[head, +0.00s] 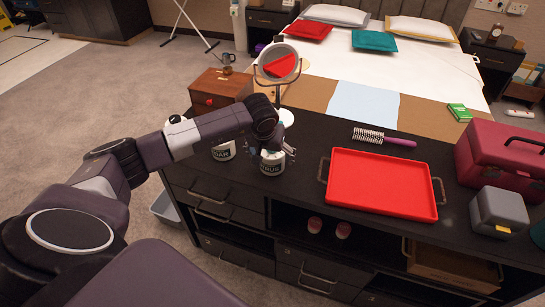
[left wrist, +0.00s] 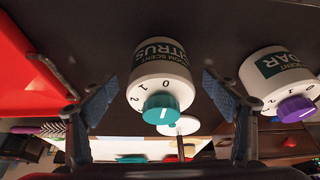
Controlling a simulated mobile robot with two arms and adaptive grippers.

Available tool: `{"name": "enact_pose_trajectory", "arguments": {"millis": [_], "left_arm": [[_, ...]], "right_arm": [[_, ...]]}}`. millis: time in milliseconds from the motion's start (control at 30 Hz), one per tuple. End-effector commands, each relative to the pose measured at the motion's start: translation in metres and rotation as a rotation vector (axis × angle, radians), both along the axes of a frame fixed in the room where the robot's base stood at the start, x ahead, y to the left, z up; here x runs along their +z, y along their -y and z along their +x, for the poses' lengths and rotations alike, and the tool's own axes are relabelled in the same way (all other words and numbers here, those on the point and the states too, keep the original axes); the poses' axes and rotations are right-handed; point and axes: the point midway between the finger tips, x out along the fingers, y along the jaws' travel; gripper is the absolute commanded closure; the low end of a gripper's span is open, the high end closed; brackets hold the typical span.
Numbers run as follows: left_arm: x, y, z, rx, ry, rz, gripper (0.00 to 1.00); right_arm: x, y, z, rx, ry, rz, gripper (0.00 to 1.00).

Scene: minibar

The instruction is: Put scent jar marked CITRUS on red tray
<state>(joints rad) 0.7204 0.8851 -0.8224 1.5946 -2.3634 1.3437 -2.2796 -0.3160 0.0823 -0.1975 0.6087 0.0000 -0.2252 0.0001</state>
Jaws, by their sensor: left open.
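The scent jar marked CITRUS (head: 271,167) is white with a dark label and stands on the dark counter, left of the red tray. In the left wrist view the jar (left wrist: 161,75) has a teal knob and sits between the fingers, with gaps at both sides. My left gripper (head: 277,146) is open over this jar, hiding its top in the head view. The red tray (head: 380,182) lies empty on the counter; its edge shows in the left wrist view (left wrist: 25,75). My right gripper is not in view.
A second white jar (head: 223,152), with a purple knob in the left wrist view (left wrist: 285,80), stands close to the left. A round mirror (head: 279,65) stands behind. A hairbrush (head: 385,138) lies behind the tray. A maroon case (head: 500,155) and grey box (head: 498,211) are right.

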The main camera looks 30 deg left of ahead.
Motion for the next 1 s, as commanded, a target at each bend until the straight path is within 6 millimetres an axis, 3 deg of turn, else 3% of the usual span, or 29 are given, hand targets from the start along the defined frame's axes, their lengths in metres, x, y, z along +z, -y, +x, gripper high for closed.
{"name": "enact_pose_trajectory", "arguments": {"millis": [233,367,533,1000], "left_arm": [[-0.025,-0.004,0.011,0.001,-0.002,-0.003,0.2],[-0.028,-0.005,0.012,0.001,-0.001,-0.002,0.2],[-0.028,-0.005,0.012,0.001,-0.001,-0.002,0.21],[-0.027,-0.005,0.012,0.001,0.001,-0.002,0.73]], "right_arm": [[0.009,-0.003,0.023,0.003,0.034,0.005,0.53],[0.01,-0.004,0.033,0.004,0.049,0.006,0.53],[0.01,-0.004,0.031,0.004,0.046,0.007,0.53],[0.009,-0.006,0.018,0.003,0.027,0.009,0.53]]}}
